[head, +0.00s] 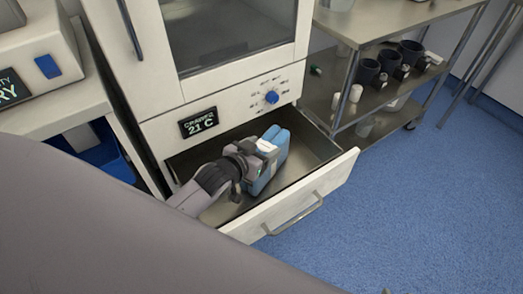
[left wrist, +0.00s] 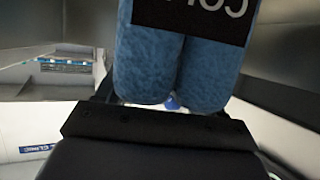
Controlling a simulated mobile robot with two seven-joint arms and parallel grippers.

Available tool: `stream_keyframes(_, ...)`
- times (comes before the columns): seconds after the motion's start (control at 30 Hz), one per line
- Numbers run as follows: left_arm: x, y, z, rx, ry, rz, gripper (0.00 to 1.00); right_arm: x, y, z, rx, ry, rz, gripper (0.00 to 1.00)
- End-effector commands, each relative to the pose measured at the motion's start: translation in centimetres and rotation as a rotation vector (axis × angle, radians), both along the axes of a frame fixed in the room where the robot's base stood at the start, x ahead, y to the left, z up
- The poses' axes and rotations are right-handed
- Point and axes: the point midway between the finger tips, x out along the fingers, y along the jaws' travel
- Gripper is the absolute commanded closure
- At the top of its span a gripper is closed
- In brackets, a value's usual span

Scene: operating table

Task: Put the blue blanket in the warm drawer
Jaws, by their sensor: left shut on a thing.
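The blue blanket (head: 270,165) is a folded or rolled bundle with a pale label on top. It is inside the open drawer (head: 318,160) of the white cabinet, near the drawer's middle. My left gripper (head: 254,160) reaches into the drawer from the left and is shut on the blanket. In the left wrist view the blanket (left wrist: 150,65) fills the upper middle as two blue rolls with a dark label. Whether the blanket touches the drawer floor is hard to tell. My right gripper is not in view.
A display (head: 198,122) above the drawer reads 21 C, beside a blue knob (head: 271,97). The drawer front with its handle (head: 294,215) juts over the blue floor (head: 400,220). A metal shelf cart (head: 365,85) with dark cups stands at the right. The drawer's right part is empty.

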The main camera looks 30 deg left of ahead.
Motion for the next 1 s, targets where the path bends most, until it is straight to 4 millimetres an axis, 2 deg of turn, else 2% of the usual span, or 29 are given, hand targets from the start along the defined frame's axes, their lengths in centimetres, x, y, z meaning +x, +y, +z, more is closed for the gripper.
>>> stream_keyframes(0.33, 0.1, 0.0, -0.2, 0.0, -0.006, 0.0, 0.96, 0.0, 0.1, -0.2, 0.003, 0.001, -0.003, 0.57)
stream_keyframes(0.37, 0.0, 0.0, -0.2, 0.0, -0.003, 0.0, 0.22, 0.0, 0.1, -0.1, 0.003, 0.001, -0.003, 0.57)
stream_keyframes(0.4, 0.0, 0.0, -0.2, 0.0, -0.003, 0.0, 0.09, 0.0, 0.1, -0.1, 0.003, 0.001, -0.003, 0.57)
stream_keyframes(0.43, 0.0, 0.0, -0.2, 0.0, -0.003, 0.0, 0.07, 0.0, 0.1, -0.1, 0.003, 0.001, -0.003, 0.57)
stream_keyframes(0.77, 0.1, 0.0, 0.1, 0.001, -0.003, -0.001, 0.07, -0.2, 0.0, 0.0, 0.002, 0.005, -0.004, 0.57)
stream_keyframes(1.0, -2.4, 0.4, 1.1, 0.002, 0.0, 0.0, 0.07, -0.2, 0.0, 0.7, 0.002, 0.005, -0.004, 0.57)
